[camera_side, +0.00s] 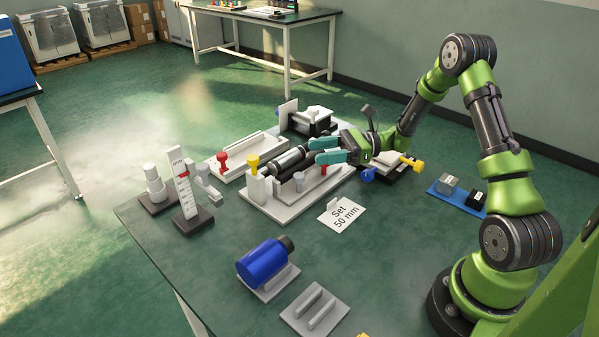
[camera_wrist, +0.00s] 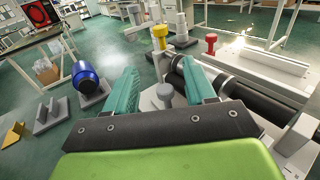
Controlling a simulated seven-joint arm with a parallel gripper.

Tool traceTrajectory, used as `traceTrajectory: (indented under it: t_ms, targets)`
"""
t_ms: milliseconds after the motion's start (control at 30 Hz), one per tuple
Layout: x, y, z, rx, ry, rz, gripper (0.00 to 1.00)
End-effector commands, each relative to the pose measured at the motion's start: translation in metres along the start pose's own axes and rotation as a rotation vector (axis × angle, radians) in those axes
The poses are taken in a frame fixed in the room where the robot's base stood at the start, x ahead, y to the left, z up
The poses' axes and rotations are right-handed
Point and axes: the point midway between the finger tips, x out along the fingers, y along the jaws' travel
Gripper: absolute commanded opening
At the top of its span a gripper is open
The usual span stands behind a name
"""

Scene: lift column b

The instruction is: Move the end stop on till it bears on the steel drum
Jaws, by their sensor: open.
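The steel drum (camera_side: 287,161) is a shiny cylinder lying beside dark rollers on a white bed (camera_side: 290,212). A pale block with a yellow knob (camera_side: 253,163) stands at the drum's left end; it looks like the end stop, and I cannot tell whether it touches the drum. The yellow knob also shows in the wrist view (camera_wrist: 159,37). A grey knob (camera_wrist: 165,92) stands on the bed, nearer my gripper. My gripper (camera_side: 315,151), with teal fingers, is open over the bed's right part. In the wrist view its spread fingers (camera_wrist: 160,68) have the grey knob low between them.
A blue cylinder (camera_side: 264,262) rests on a cradle in front. The table is clear between the cylinder and the bed.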

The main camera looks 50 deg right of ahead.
Motion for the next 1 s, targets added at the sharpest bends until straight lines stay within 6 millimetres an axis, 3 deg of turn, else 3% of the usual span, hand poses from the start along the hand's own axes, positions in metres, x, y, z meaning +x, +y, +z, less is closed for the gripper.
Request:
traceTrajectory:
  t_ms: [233, 700, 1000]
  targets:
    - [0.022, -0.001, 0.006, 0.004, -0.026, -0.004, 0.55]
    - [0.123, 0.0, 0.008, 0.003, -0.024, 0.0, 0.55]
    - [0.164, -0.001, 0.009, 0.004, -0.023, -0.003, 0.55]
